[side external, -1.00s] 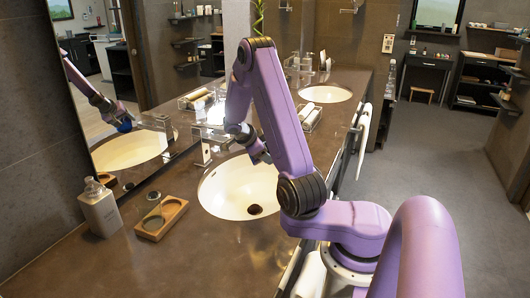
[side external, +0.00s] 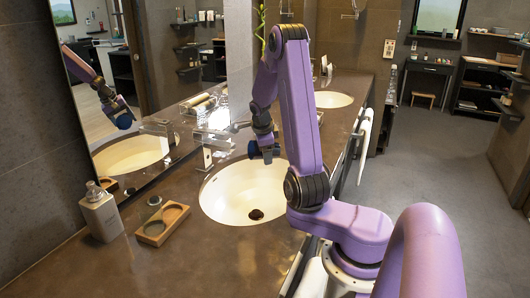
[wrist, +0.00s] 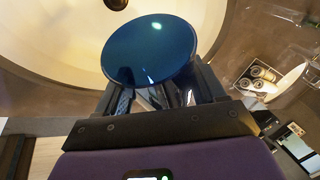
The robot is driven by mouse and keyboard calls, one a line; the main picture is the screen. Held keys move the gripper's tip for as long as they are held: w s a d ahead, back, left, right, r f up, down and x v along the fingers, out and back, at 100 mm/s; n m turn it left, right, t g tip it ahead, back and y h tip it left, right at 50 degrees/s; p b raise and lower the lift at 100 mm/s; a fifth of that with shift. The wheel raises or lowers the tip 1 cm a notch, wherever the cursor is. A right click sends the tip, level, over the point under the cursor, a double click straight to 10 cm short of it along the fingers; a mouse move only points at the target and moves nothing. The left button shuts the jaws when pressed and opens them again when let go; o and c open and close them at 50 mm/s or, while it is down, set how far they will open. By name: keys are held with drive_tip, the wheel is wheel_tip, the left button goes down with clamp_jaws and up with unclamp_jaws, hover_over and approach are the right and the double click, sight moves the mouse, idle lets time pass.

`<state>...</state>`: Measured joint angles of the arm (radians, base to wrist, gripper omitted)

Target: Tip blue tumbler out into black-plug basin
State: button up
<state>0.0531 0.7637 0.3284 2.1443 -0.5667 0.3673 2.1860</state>
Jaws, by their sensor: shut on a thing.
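The blue tumbler (side external: 276,149) is held by my gripper (side external: 266,153) above the near basin (side external: 226,196), toward its back right. In the side view it is small and partly hidden by the gripper, and it looks tilted onto its side. In the wrist view the tumbler (wrist: 150,52) shows a round dark-blue face toward the camera, between my gripper's fingers (wrist: 165,95). I cannot tell if that face is base or mouth. The basin has a dark plug (side external: 256,214), also at the wrist view's top edge (wrist: 116,3). No poured contents are visible.
The tap (side external: 208,146) stands behind the basin, close left of my gripper. A soap bottle (side external: 100,212) and a wooden tray (side external: 162,224) with round recesses are at left. A second basin (side external: 333,99) lies farther back. The mirror borders the counter.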

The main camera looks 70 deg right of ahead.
drive_tip(key=shift+d+r+t+y, duration=0.1)
drive_tip(key=shift+r+t+y, duration=0.3)
drive_tip(key=shift+t+y, duration=0.1)
drive_tip(key=shift+s+m+t, duration=0.15)
drive_tip(key=shift+m+t, duration=0.15)
drive_tip(key=shift+s+d+f+t+y, duration=0.1)
drive_tip(key=shift+t+y, duration=0.15)
drive_tip(key=shift+y, duration=0.2)
drive_tip(key=shift+s+d+f+t+y, duration=0.1)
drive_tip(key=shift+t+y, duration=0.15)
drive_tip(key=shift+y, duration=0.2)
